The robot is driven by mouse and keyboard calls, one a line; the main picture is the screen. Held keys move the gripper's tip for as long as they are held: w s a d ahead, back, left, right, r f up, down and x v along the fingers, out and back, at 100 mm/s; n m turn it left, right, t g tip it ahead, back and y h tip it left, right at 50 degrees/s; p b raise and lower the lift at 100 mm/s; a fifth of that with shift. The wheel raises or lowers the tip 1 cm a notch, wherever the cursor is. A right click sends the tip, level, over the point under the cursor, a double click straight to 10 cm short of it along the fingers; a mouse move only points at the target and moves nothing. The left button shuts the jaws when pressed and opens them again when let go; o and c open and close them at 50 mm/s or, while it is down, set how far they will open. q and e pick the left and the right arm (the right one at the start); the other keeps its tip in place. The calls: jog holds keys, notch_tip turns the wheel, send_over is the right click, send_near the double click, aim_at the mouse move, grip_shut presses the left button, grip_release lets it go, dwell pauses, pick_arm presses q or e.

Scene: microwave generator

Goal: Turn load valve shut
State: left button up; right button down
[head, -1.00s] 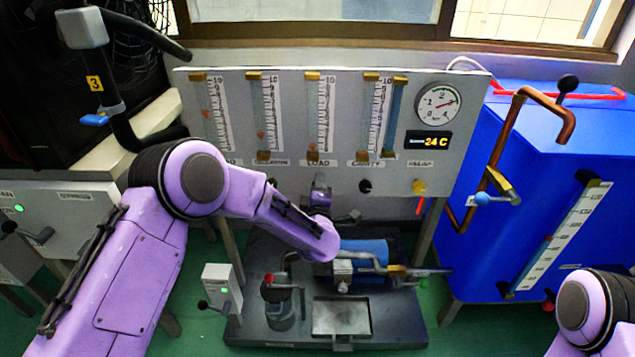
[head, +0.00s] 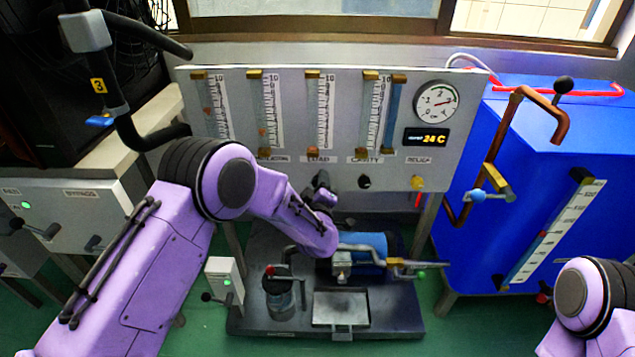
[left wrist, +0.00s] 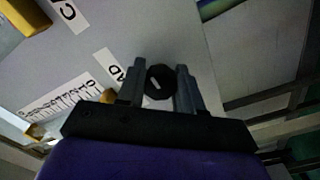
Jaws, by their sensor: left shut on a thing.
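The load valve is a dark round knob with a pale mark (left wrist: 160,80), below the LOAD label (head: 318,158) on the grey panel. In the left wrist view it sits between the two fingers of my left gripper (left wrist: 161,88), and part of the label shows beside it. The gripper is shut on the knob. In the head view my left gripper (head: 322,182) is at the panel and hides most of the knob. My right gripper is out of view; only part of the right arm shows at lower right.
A black knob (head: 364,182) below CAVITY and a yellow knob (head: 417,183) below RELIEF stand to the right. Glass flow tubes (head: 319,110) and a gauge (head: 436,102) are above. A pump stand (head: 390,318) is below, and a blue tank (head: 540,170) is at right.

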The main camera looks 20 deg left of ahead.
pick_arm(q)
jog(key=shift+d+f, duration=0.15)
jog(key=shift+d, duration=0.25)
jog(key=o, duration=0.8)
jog(key=shift+o, duration=1.2)
jog(key=shift+d, duration=0.15)
jog(key=shift+a, duration=0.35)
jog(key=p+v, duration=0.1)
jog(key=v, duration=0.9)
jog(key=shift+s+d, duration=0.15)
jog(key=shift+s, duration=0.1)
